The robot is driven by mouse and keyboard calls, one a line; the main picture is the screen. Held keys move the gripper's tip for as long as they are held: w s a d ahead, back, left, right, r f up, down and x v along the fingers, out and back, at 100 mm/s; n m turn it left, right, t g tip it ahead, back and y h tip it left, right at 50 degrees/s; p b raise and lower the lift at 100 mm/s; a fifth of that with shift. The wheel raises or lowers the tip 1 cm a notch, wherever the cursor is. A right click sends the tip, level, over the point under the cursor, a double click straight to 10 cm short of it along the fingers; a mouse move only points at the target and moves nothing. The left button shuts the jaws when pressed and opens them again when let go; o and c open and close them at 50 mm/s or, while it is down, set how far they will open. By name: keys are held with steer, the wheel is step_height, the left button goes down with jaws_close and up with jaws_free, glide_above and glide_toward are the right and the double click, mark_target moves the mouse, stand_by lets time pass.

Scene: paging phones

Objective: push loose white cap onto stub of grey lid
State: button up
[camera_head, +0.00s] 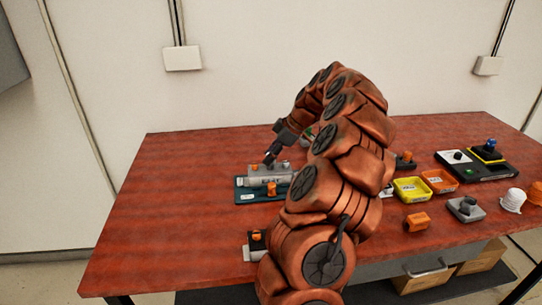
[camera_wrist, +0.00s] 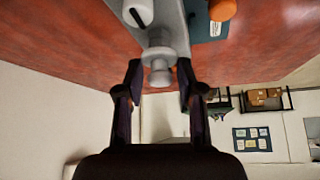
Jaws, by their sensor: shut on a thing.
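The grey lid (camera_head: 262,181) lies on a teal mat (camera_head: 243,195) at the left of the table. In the wrist view its grey body (camera_wrist: 172,18) runs in from the top. A white round piece with a dark slot (camera_wrist: 138,12) sits on it. A pale stepped round knob (camera_wrist: 159,76) stands out from the lid's near end, between my fingers. I cannot tell whether this knob is the white cap or the bare stub. My gripper (camera_wrist: 159,72) is shut on this knob; it shows over the lid in the head view (camera_head: 269,158).
An orange knob (camera_head: 271,189) stands close in front of the lid. Yellow (camera_head: 411,190) and orange (camera_head: 440,181) trays, a black panel (camera_head: 478,170) and white caps (camera_head: 513,200) are at the right. My arm hides the table's middle. Bare table lies left of the mat.

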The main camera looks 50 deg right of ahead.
stand_by(0.4)
steer(key=o, duration=1.4)
steer(key=shift+r, duration=0.15)
steer(key=shift+r, duration=3.35)
steer(key=shift+c, duration=0.3)
jaws_close()
steer(key=shift+f+b, duration=1.6)
steer(key=shift+f, duration=0.55)
